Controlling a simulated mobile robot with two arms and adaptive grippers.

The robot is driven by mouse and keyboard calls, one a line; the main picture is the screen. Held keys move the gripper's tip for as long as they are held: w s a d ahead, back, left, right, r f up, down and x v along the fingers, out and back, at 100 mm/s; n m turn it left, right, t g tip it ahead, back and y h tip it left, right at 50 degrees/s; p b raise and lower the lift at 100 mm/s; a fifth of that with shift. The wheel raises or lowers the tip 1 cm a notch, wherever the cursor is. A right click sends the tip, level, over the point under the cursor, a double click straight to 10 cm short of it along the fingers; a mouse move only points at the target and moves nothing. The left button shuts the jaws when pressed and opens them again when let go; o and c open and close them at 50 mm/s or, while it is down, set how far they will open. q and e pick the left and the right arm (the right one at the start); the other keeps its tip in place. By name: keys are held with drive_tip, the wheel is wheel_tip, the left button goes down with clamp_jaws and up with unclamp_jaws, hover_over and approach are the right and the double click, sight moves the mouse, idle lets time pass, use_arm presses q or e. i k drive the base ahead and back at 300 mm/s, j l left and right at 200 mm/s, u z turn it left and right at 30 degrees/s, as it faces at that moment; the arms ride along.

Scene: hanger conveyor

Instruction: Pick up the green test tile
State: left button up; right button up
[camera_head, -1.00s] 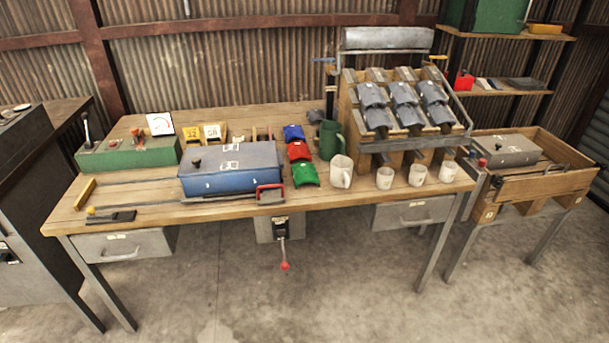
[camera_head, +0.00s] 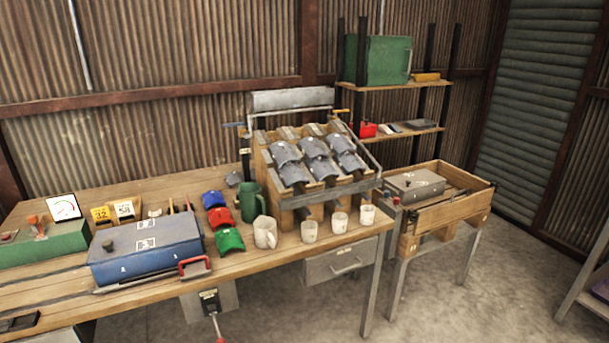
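The green test tile (camera_head: 229,240) is a small curved tile lying on the wooden workbench (camera_head: 280,262). It is nearest the front edge in a short row, with the red tile (camera_head: 219,217) and the blue tile (camera_head: 213,199) behind it. It sits between the blue metal box (camera_head: 145,248) and a pale mug (camera_head: 265,232). Nothing covers it. Neither of my grippers shows in the head view.
A green jug (camera_head: 251,202) stands behind the mug, and several white cups (camera_head: 340,222) stand to the right. A rack of grey tiles (camera_head: 315,160) rises behind them. A red handle (camera_head: 194,267) sits left of the green tile. The floor in front is clear.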

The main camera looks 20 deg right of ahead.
sight(226, 239)
drive_tip(key=i+j+z, duration=0.2)
drive_tip(key=i, duration=0.2)
drive_tip(key=i+j+z, duration=0.15)
drive_tip(key=i+j, duration=0.15)
drive_tip(key=i, duration=0.15)
